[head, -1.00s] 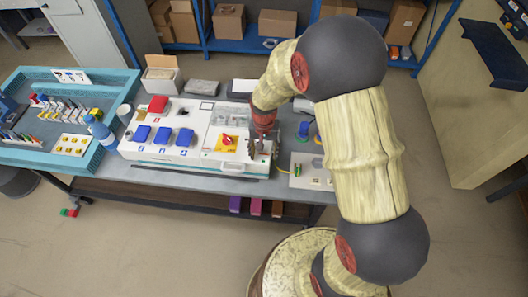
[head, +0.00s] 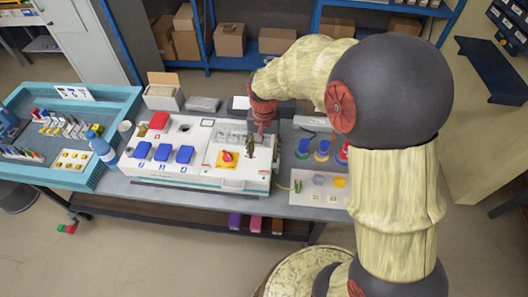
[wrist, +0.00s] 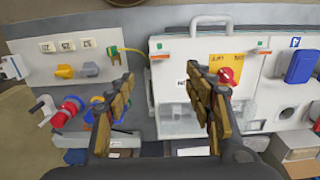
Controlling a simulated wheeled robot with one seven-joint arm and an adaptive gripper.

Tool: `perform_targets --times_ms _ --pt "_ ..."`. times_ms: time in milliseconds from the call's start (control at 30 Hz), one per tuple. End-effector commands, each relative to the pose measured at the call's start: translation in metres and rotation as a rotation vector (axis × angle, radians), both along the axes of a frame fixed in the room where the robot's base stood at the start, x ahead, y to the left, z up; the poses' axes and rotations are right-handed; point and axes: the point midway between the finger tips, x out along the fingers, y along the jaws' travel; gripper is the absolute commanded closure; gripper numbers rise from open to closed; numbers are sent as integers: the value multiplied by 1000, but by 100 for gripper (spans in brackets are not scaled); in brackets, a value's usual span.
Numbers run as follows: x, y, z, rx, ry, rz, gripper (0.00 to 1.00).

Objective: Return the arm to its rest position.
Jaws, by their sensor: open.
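My gripper (head: 252,148) hangs over the right part of the white socket unit (head: 150,176) in the head view. In the wrist view my gripper (wrist: 160,85) has its two fingers wide apart with nothing between them. The unit carries several blue covers (head: 163,152), one red cover (head: 158,121) and a yellow plate with a red rotary switch (head: 226,156). In the wrist view the switch (wrist: 228,76) lies just beyond the right finger. My arm reaches in from the right and hides part of the bench behind it.
A board with coloured plugs (head: 321,156) and sockets lies right of the unit, partly behind my arm. A teal tray (head: 122,112) with small parts and a blue bottle (head: 102,150) stand left. An open carton (head: 164,92) is at the back. Open floor lies in front.

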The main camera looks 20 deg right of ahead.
Motion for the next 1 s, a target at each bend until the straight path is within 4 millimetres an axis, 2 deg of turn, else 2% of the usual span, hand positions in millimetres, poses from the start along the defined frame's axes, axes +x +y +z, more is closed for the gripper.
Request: perform_targets --times_ms 367,533,633,1000 --pt "0 0 0 0 0 1 47" --pt "-2 0 -1 1 5 65 47" --pt "-28 0 -10 4 53 151 47" --pt "-106 -1 47 -9 -52 378 47"
